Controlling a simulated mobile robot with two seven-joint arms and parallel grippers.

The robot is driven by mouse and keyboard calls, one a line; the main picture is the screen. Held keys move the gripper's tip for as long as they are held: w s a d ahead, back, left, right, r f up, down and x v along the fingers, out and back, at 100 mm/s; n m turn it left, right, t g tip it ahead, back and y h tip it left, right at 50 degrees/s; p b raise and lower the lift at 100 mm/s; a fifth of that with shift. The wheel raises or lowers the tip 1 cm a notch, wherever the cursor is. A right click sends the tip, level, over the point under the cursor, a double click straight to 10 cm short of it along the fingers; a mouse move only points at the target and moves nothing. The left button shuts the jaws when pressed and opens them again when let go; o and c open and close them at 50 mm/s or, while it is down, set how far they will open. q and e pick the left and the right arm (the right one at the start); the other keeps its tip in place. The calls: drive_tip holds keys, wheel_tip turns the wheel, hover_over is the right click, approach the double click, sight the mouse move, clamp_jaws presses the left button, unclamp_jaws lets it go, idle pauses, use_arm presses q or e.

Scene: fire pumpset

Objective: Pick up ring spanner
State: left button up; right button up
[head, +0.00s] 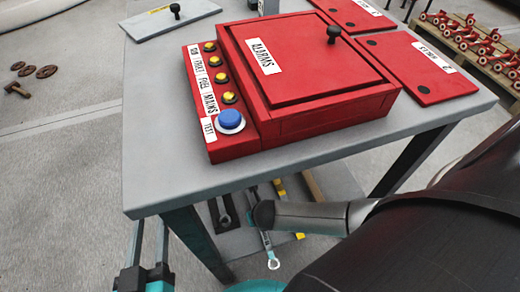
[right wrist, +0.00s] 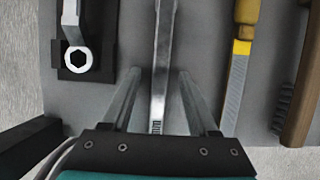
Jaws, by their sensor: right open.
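A silver spanner-like tool (right wrist: 162,50) lies lengthwise between the two fingers of my right gripper (right wrist: 159,72), which is open with a gap on each side. In the head view its near end is a ring (head: 273,264) sticking out past the shelf; the wrist view hides that end behind my gripper. A second spanner (right wrist: 77,58), with a hexagonal opening in its ring, lies on a black block to the left; it also shows in the head view (head: 226,217). My left gripper (head: 149,238) is at the lower left, its fingers apart and empty.
A yellow-handled file (right wrist: 237,80) and a wooden-handled brush (right wrist: 303,90) lie to the right on the grey lower shelf (right wrist: 210,50). The tabletop (head: 160,150) above carries a red alarm box (head: 305,90). A dark table leg (head: 195,240) stands left of the shelf.

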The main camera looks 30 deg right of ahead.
clamp_jaws()
idle(1.3)
